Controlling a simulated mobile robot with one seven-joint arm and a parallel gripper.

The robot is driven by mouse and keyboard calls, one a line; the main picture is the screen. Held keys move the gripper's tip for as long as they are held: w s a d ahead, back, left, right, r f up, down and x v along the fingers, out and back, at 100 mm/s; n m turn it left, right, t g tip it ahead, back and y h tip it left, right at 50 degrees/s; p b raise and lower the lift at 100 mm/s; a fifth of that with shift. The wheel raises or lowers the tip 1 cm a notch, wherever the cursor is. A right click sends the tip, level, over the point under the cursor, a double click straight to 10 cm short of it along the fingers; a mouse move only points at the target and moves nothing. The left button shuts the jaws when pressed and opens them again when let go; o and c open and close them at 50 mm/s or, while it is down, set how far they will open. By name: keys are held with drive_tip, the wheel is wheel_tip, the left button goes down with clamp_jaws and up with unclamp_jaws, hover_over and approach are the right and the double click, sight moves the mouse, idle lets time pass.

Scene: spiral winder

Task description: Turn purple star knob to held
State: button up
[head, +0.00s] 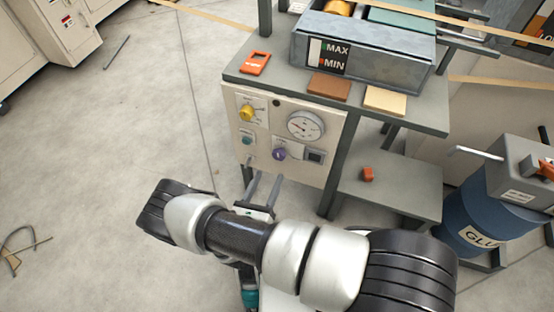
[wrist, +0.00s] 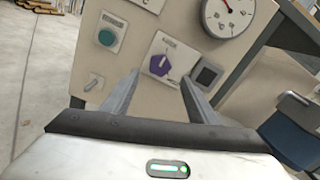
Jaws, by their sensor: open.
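The purple star knob (head: 279,155) sits on the lower part of a cream control panel (head: 318,170), below the round gauge. In the wrist view the purple knob (wrist: 160,65) shows on a white plate, with small lettering too blurred to read. My gripper (head: 264,180) is open in front of the panel, below and slightly left of the knob. In the wrist view my two fingers (wrist: 157,82) are spread, one on each side of the knob's lower area. Nothing is between them, and they look apart from the knob.
Near the knob are a yellow knob (head: 247,112), a teal button (wrist: 106,38), a gauge (head: 305,126), a small dark square (wrist: 207,75) and a toggle switch (wrist: 94,82). Floor at left is mostly clear.

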sight(278, 157)
drive_tip(key=b+x, duration=0.1)
drive_tip(key=x, duration=0.8)
drive_tip(key=shift+w, duration=0.15)
drive_tip(key=c, duration=1.1)
